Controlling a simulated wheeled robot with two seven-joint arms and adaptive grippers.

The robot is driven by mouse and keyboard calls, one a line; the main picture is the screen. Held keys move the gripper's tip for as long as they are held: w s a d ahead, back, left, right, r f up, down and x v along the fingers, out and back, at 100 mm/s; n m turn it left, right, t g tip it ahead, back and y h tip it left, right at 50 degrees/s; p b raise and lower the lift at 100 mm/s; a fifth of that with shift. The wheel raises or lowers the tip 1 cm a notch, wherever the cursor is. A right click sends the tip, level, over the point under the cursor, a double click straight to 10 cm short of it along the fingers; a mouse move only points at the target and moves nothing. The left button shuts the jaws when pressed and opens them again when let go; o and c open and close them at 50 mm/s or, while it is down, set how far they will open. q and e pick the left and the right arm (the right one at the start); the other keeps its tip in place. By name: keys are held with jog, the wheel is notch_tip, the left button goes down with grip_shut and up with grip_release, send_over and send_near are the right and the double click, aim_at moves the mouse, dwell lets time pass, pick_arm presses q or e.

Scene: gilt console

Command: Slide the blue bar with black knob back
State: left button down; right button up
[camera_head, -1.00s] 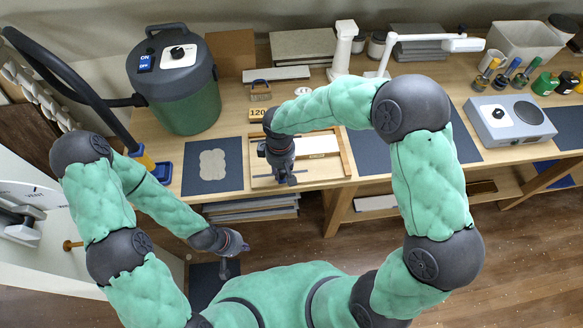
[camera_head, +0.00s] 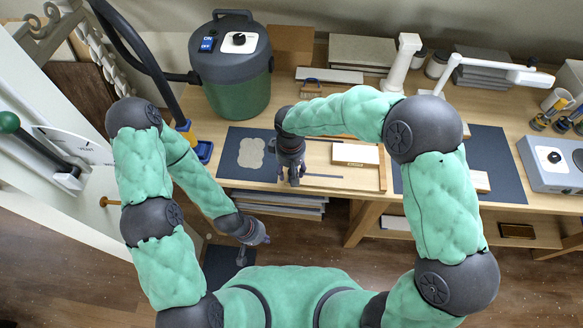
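A thin blue-grey bar (camera_head: 322,176) lies along the front of a shallow wooden tray (camera_head: 383,172) on the bench. Its left end runs behind my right gripper (camera_head: 293,180), and no black knob shows on the part in view. My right gripper points down over the left part of the tray, at the bar's left end. Its fingers are small and dark, and I cannot tell whether they are shut or touch the bar. My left gripper (camera_head: 256,240) hangs low in front of the bench, away from the bar. Its finger opening is unclear.
A white block (camera_head: 355,153) sits in the tray. A dark mat (camera_head: 232,172) with a pale patch lies left of it. A green vacuum (camera_head: 238,85) stands behind. A green-knobbed lever (camera_head: 10,123) is at far left. A grey box (camera_head: 555,165) stands right.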

jog(key=shift+d+r, duration=0.1)
jog(key=shift+r, duration=0.05)
notch_tip(320, 180, up, 12)
dwell(0.5)
jog(key=shift+f, duration=0.2)
